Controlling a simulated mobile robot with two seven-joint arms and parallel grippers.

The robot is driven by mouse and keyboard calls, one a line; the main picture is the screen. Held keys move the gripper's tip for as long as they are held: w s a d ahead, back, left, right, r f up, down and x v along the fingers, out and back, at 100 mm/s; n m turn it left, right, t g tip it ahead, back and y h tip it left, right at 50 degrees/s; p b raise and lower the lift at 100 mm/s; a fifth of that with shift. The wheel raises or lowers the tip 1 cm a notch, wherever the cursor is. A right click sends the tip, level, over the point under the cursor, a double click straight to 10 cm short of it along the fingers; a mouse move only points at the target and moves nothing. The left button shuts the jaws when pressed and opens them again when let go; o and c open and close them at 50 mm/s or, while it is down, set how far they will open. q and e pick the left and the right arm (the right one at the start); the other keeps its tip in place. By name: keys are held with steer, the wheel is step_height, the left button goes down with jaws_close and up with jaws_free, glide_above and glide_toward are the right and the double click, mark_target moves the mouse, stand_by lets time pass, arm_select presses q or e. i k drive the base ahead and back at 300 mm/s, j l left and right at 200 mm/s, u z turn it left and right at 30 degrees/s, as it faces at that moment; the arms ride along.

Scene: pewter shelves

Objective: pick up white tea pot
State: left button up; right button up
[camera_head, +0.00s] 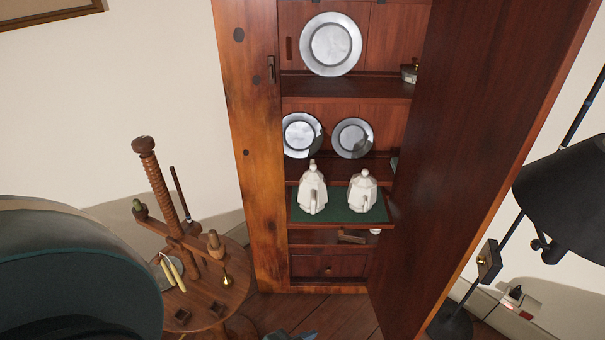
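Two white pots stand upright, side by side, on a green-topped shelf (337,216) inside the wooden cabinet. The left white pot (312,191) is taller and narrower, with a pointed lid. The right white pot (362,192) is shorter and rounder, with a knobbed lid. Both look like tea pots, and I cannot tell which one the task names. A small gap separates them.
The cabinet's open door (480,130) stands close to the right of the pots. Pewter plates (331,44) lean on the shelves above. A wooden stand (205,285) with candles and a dark chair (70,270) are at left. A black lamp (570,195) is at right.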

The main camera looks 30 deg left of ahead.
mark_target(313, 189)
steer(key=u, duration=0.95)
